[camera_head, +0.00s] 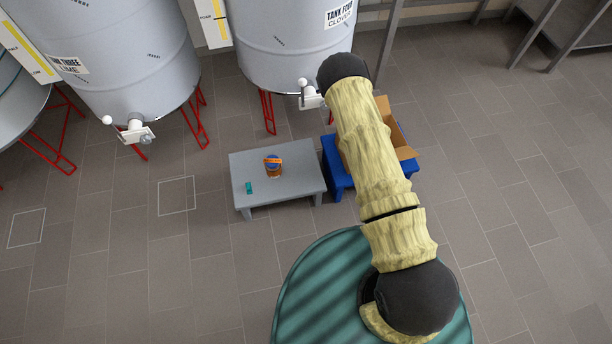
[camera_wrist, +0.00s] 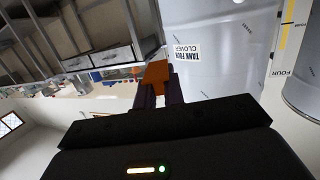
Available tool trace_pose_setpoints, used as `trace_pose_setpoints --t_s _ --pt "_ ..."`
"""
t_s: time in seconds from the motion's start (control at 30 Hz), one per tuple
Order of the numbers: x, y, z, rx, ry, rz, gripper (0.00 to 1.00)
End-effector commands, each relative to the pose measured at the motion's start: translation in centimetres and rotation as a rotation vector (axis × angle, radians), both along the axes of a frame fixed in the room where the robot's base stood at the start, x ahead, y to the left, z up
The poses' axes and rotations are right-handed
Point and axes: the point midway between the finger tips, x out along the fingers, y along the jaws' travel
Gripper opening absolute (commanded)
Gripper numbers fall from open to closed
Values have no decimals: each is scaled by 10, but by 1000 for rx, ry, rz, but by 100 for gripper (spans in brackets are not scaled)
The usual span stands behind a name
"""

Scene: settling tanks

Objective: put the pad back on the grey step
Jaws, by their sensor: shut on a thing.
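My gripper (camera_wrist: 157,90) shows in the wrist view, shut on a flat orange-brown thing (camera_wrist: 155,74). This may be the pad, but I cannot tell for sure. My gripper does not show in the head view, where my arm hides what lies behind it. The grey step (camera_head: 240,167) stands on the floor at the middle of the head view. On it are a jar (camera_head: 273,169) with an orange band and a blue top, and a small teal thing (camera_head: 249,188). The rest of its top is bare.
A blue step (camera_head: 335,160) stands just right of the grey step, with an open cardboard box (camera_head: 404,151) partly behind my arm. Tank four (camera_head: 285,45) and tank three (camera_head: 125,60) stand behind on red legs, with white taps. In the wrist view, a cluttered bench (camera_wrist: 60,100) lies left.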

Motion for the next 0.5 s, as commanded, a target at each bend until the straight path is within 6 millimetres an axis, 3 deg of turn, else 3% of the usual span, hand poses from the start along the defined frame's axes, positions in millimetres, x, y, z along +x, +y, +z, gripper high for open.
trace_pose_setpoints --t_s 0.23,0.5 --pt "2 6 -14 0 0 11 0" --pt "10 27 -64 -3 0 50 0"
